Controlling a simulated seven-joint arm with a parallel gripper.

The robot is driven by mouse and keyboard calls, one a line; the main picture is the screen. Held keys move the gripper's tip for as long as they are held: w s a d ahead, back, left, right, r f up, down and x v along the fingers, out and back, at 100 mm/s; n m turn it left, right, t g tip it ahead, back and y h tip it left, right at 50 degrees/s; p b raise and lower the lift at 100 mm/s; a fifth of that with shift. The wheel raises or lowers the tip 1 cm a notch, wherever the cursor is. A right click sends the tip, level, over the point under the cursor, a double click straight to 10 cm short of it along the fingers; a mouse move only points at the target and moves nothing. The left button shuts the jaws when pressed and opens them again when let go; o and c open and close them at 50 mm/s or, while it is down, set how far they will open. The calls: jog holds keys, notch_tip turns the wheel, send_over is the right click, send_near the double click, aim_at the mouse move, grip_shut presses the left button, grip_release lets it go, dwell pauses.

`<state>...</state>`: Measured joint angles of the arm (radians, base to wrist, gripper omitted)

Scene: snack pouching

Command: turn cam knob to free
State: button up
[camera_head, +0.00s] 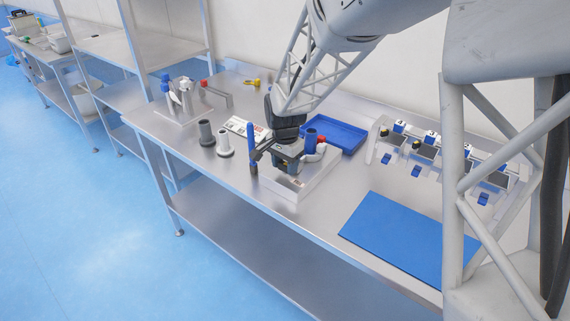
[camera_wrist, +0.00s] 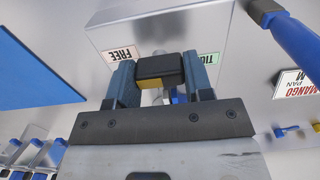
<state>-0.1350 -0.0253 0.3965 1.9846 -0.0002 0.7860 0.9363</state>
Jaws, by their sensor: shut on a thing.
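The cam knob (camera_wrist: 158,68) is a dark block with a yellow face, seen in the wrist view between my two fingers. My gripper (camera_wrist: 160,76) is shut on it, one blue-grey finger on each side. A FREE label (camera_wrist: 122,54) lies on the plate left of the knob. A partly hidden label starting "TIG" (camera_wrist: 208,59) lies to its right. Which label the knob points to I cannot tell. In the head view my gripper (camera_head: 286,158) is over the pale fixture (camera_head: 308,186), and the arm hides the knob.
A blue tube (camera_head: 310,141) and a red knob (camera_head: 321,140) stand close beside my gripper. A blue-handled tool (camera_head: 251,134) is upright to the left. A blue tray (camera_head: 345,136) lies behind, a blue mat (camera_head: 400,238) to the right. Grey cylinders (camera_head: 206,133) stand left.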

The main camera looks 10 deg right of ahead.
aim_at(285, 163)
jog(key=o, duration=0.9)
jog(key=shift+r, duration=0.15)
notch_tip(285, 163, up, 7)
jog(key=shift+r, duration=0.3)
